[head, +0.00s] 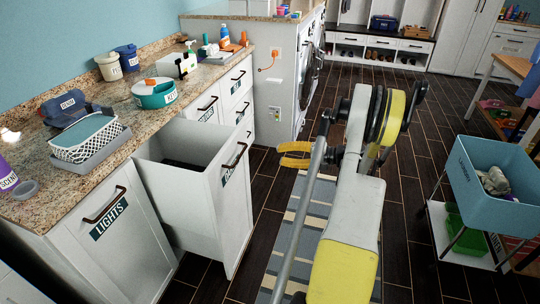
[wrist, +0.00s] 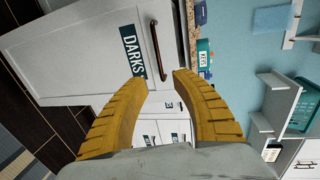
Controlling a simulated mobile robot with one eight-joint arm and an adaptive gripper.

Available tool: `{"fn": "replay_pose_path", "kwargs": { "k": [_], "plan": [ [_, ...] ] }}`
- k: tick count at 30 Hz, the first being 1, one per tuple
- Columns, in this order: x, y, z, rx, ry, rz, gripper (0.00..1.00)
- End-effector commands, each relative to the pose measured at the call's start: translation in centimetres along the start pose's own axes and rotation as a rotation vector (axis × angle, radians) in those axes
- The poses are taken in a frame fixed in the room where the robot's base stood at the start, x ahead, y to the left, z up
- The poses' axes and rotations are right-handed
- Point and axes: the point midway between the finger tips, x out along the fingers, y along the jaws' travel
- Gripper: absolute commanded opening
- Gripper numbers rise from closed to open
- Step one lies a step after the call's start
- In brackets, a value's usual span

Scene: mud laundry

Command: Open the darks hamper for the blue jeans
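The darks hamper (head: 203,196) is a white pull-out bin, standing well out from the cabinet row under the counter. Its inside looks empty, with a dark patch at the bottom. Its front has a dark handle (head: 234,156) and a label seen at a steep angle. In the wrist view the DARKS label (wrist: 133,50) and handle (wrist: 155,45) show clearly beyond the fingers. My gripper (head: 295,155) is to the right of the hamper front, apart from the handle. Its yellow fingers (wrist: 157,77) are spread with nothing between them. I cannot make out blue jeans for certain.
The shut LIGHTS hamper (head: 110,240) is left of the open bin. The granite counter (head: 115,160) holds a basket, tubs and bottles. A blue laundry cart (head: 490,180) with clothes stands at the right. Floor is clear around the striped rug (head: 310,200).

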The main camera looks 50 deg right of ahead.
Motion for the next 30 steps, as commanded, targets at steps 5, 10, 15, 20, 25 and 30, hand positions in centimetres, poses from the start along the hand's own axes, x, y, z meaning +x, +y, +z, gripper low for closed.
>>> {"fn": "replay_pose_path", "kwargs": {
  "k": [5,10,15,20,25,30],
  "plan": [
    [-3.5,0.0,-0.1,0.001,0.001,0.000,0.32],
    [-5.0,0.0,0.0,0.001,-0.001,0.000,0.32],
    [-5.2,0.0,0.0,0.000,-0.001,0.000,0.32],
    [-5.1,0.0,0.0,0.000,-0.001,0.000,0.32],
    [-5.1,0.0,0.0,0.000,-0.001,0.000,0.32],
    [-4.9,-0.2,0.1,0.000,-0.003,0.004,0.32]
  ]
}}
